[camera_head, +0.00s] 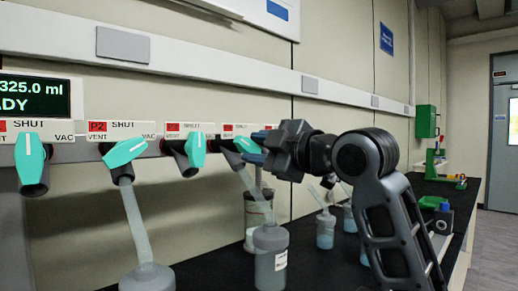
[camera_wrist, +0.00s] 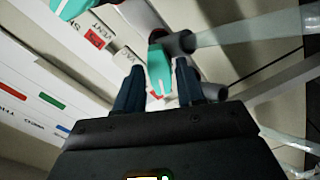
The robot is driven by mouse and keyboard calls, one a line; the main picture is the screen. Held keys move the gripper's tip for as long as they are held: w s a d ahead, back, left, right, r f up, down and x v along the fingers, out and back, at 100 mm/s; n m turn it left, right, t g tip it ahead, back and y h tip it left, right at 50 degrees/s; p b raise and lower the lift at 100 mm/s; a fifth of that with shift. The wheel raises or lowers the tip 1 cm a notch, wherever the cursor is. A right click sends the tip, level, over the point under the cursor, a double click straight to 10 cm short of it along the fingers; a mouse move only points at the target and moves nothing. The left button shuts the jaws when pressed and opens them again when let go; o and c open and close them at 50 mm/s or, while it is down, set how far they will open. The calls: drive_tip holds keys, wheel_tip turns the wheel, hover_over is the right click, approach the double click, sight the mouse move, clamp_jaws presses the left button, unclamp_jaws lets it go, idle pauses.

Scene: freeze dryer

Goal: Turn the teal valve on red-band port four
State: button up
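In the head view a row of teal valve handles sits under red-band labels on the wall rail. The fourth from the left, the port four valve (camera_head: 246,146), is partly hidden by my gripper (camera_head: 254,147). In the wrist view this teal handle (camera_wrist: 159,75) lies between my two blue fingers, with a visible gap on each side. My gripper (camera_wrist: 158,68) is open and straddles the handle without clearly touching it. The fourth label (camera_head: 236,128) is partly covered by my gripper, and its text is too small to read fully.
The third teal valve (camera_head: 196,150) is close to the left of my gripper; the second (camera_head: 123,152) and first (camera_head: 30,158) are farther left. A capped flask (camera_head: 270,250) stands on the black bench below, with more flasks to the right. The wall rail is close behind the valves.

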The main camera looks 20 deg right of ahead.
drive_tip(key=shift+o, duration=0.6)
drive_tip(key=shift+s, duration=0.1)
drive_tip(key=v, duration=0.7)
drive_tip(key=shift+s, duration=0.3)
drive_tip(key=shift+d, duration=0.15)
